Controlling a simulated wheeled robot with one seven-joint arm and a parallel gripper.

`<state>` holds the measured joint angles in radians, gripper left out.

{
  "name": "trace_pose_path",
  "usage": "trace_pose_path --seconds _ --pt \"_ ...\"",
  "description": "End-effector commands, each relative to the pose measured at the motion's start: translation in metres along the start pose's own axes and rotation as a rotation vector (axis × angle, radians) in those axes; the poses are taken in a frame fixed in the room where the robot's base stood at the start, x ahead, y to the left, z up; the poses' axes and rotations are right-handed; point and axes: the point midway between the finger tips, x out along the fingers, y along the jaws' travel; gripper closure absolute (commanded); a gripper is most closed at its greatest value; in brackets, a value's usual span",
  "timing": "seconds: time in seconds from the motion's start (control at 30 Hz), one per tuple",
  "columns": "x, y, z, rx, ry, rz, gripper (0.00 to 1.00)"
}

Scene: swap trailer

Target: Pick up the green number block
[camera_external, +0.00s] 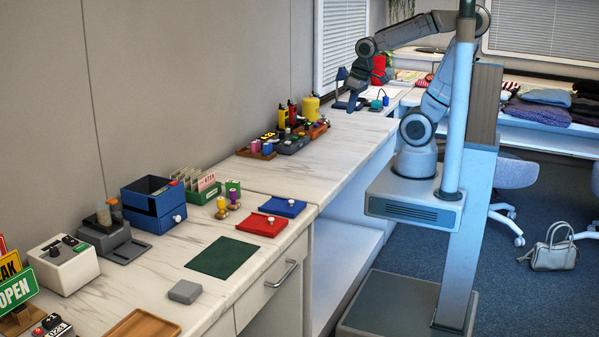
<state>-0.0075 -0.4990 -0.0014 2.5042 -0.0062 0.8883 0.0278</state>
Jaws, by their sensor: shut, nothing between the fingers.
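I cannot clearly pick out a green number block in the outside view; at this size no digits can be read on any green thing. My gripper (352,106) is at the far part of the long counter (345,140), pointing down close to the counter top. It is shut with nothing in it. A small teal-green round thing (376,105) with a thin blue wire-like piece sits just right of my gripper, apart from it.
A yellow canister (311,108) and trays of small coloured items stand left of my gripper. The mid-counter is clear.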

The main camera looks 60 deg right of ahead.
Motion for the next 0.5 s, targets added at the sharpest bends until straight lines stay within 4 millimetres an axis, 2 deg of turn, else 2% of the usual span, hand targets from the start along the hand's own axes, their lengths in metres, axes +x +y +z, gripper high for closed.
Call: trace_pose_path --seconds 0.27,0.3,0.47,0.5 --pt "0.0 0.0 0.0 0.0 0.0 0.0 1.0" --pt "0.0 0.0 0.0 0.0 0.0 0.0 0.94" --pt "0.0 0.0 0.0 0.0 0.0 0.0 0.5" --pt "0.0 0.0 0.0 0.0 0.0 0.0 0.48"
